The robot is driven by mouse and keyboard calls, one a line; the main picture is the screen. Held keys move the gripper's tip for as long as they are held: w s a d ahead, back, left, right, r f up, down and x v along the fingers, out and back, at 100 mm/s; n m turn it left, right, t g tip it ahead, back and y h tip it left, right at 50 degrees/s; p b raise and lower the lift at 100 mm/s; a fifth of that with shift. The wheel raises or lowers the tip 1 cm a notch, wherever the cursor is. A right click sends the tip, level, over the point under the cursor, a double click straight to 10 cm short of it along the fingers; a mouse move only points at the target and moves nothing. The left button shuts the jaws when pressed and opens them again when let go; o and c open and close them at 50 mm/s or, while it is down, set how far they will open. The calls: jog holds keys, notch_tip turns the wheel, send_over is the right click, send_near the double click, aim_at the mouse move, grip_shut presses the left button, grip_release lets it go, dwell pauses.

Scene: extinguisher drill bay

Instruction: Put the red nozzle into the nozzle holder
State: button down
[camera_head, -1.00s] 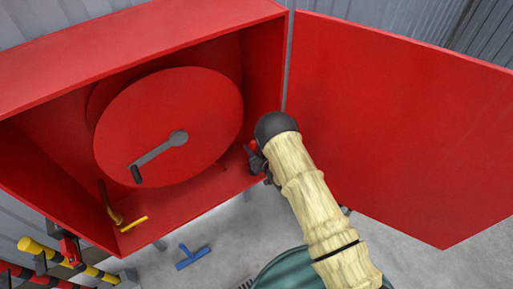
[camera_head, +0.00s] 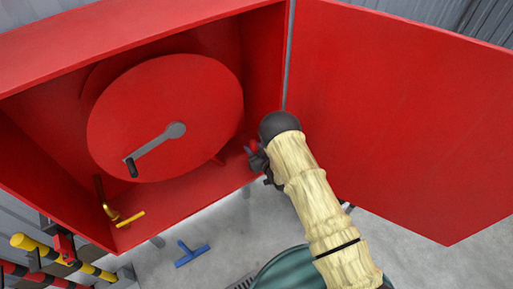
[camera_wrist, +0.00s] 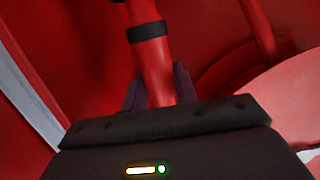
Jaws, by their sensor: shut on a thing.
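My gripper (camera_head: 257,160) is at the right edge of the open red cabinet's mouth, partly hidden by my own arm. In the wrist view my gripper (camera_wrist: 158,90) is shut on the red nozzle (camera_wrist: 155,70), a red tube with a black band. The nozzle points up and away from the jaws, tilted slightly; its far end is cut off by the top of the picture. In the head view a small red bit of the nozzle (camera_head: 253,146) shows beside the jaws. I cannot make out the nozzle holder for sure in either view.
The red cabinet (camera_head: 150,20) holds a round hose reel (camera_head: 210,100) with a grey crank (camera_head: 150,147). A yellow valve handle (camera_head: 130,219) is at its lower front. The open door (camera_head: 400,110) stands close right of my arm. A blue T-shaped thing (camera_head: 192,255) lies on the floor.

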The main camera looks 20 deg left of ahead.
jog(key=shift+f, duration=0.35)
jog(key=c, duration=1)
grip_release()
jog(key=shift+d, duration=0.1)
jog(key=v, duration=0.5)
jog(key=b+v, duration=0.1)
jog(key=v, duration=0.5)
jog(key=b+v, duration=0.1)
jog(key=v, duration=0.5)
jog(key=shift+s+r, duration=0.25)
jog(key=shift+r, duration=0.15)
